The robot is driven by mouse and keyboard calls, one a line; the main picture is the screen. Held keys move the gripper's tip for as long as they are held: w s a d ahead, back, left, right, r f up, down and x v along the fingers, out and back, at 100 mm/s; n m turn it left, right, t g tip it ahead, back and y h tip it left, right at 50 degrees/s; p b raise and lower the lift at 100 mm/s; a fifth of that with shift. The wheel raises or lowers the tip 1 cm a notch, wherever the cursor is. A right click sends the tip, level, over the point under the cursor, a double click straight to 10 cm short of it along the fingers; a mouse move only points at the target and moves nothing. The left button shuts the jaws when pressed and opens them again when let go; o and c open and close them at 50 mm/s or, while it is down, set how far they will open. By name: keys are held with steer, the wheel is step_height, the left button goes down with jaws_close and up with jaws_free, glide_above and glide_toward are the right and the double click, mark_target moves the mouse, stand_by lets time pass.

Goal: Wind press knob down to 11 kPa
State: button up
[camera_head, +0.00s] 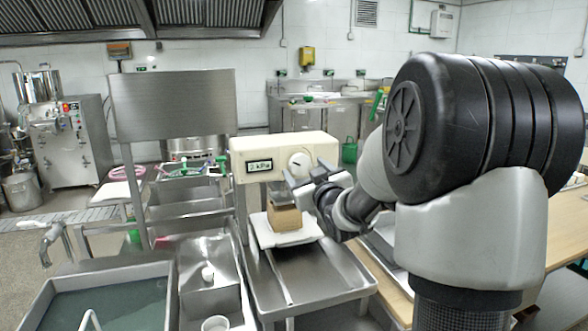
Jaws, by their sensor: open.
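The cream press (270,145) stands on the steel bench at the middle of the head view. Its lit display (260,166) appears to read "2 kPa", though the digits are small. The round white press knob (300,162) is on the press's front, right of the display. My gripper (297,181) is open just below and in front of the knob, with nothing seen between its fingers. I cannot tell whether a finger touches the knob. A tan block (284,216) sits under the press head on a white plate (265,232), partly hidden by my gripper.
A steel tray (322,280) lies in front of the press, mostly clear. An upright steel panel (175,110) stands left of the press.

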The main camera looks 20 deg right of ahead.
mark_target(300, 165)
steer(key=shift+w+d, duration=0.1)
steer(key=shift+w, duration=1.65)
steer(key=c, duration=1)
steer(key=shift+c, duration=0.2)
